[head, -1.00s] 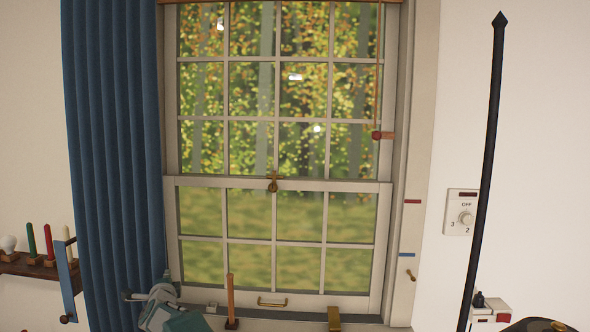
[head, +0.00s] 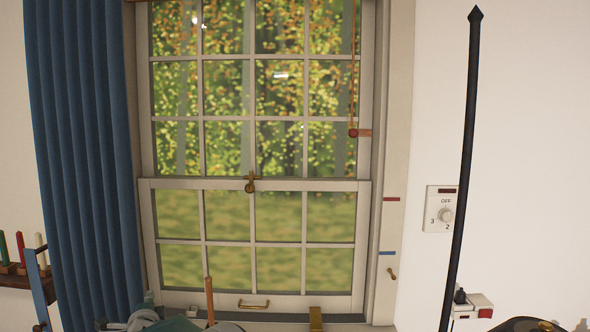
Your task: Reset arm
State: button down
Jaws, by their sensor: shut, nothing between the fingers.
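My gripper (head: 112,325) shows only in part at the bottom edge, left of centre. The grey and teal parts of my arm (head: 178,324) are beside it, mostly cut off by the frame. The gripper is shut and holds nothing that I can see. It appears below the lower left corner of the sash window (head: 253,184); I cannot tell how far it is from the sill.
A blue curtain (head: 82,160) hangs left of the window. A wooden rack (head: 14,281) with coloured pegs is at the far left. A dark pole (head: 462,150) stands at the right, near a wall dial (head: 444,209). A brass block (head: 315,318) stands near the sill.

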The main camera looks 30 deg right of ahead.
jog(key=shift+s, duration=0.35)
jog(key=shift+d, duration=0.15)
dwell(0.4)
